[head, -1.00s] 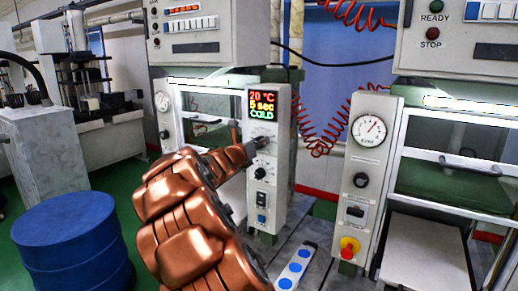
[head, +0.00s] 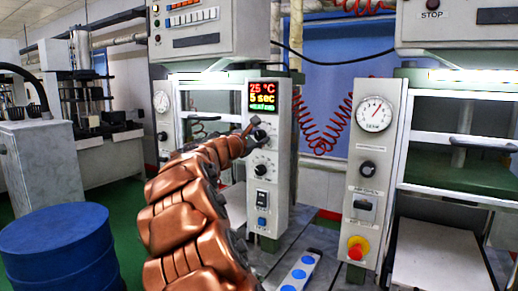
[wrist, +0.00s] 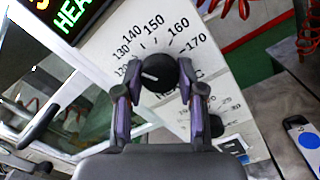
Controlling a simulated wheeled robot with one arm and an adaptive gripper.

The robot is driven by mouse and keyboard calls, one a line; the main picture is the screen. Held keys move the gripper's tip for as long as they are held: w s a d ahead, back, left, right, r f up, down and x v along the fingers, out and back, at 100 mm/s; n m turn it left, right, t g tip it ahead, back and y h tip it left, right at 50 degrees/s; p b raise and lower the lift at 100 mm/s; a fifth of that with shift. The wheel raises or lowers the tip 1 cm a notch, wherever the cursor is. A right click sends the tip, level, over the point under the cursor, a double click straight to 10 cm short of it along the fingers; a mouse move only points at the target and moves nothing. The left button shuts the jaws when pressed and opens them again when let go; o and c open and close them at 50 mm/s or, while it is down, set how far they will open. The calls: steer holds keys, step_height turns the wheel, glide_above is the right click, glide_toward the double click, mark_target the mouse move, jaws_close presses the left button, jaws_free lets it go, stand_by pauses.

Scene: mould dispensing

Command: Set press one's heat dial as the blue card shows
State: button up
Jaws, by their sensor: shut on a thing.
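My gripper (head: 256,130) is shut on the black upper dial (wrist: 160,72) of the left press's grey control panel (head: 283,190). In the wrist view its two fingers (wrist: 160,80) hold the dial from both sides. The scale around it reads 130, 140, 150, 160, 170. The dial's white mark points left, toward the low numbers; the exact value is unclear. The display (head: 263,97) above reads 25 °C, 5 sec and a small green word; the wrist view shows part of that word as "HEA". A white strip with several blue spots (head: 298,272) lies on the table; no written setting is readable.
A lower black dial (head: 260,170) and switches sit below on the same panel. A second press with a gauge (head: 373,113), dial and red stop button (head: 356,249) stands at right. A blue drum (head: 60,250) stands at lower left. Red coiled hoses hang behind.

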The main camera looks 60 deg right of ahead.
steer(key=m+b, duration=0.3)
steer(key=f+m+b, duration=0.1)
steer(key=m+b, duration=0.2)
steer(key=b, duration=0.1)
steer(key=shift+w+m, duration=0.1)
steer(key=shift+m, duration=0.2)
steer(key=m+b, duration=0.4)
steer(key=shift+r, duration=0.15)
steer(key=shift+m+b, duration=0.35)
steer(key=shift+m, duration=0.05)
steer(key=shift+r, duration=0.15)
steer(key=shift+g, duration=0.3)
steer(key=o, duration=1.1)
steer(key=shift+r, duration=0.15)
steer(key=shift+o, duration=0.2)
steer(key=shift+a, duration=0.1)
steer(key=a, duration=1.2)
steer(key=shift+s, duration=0.25)
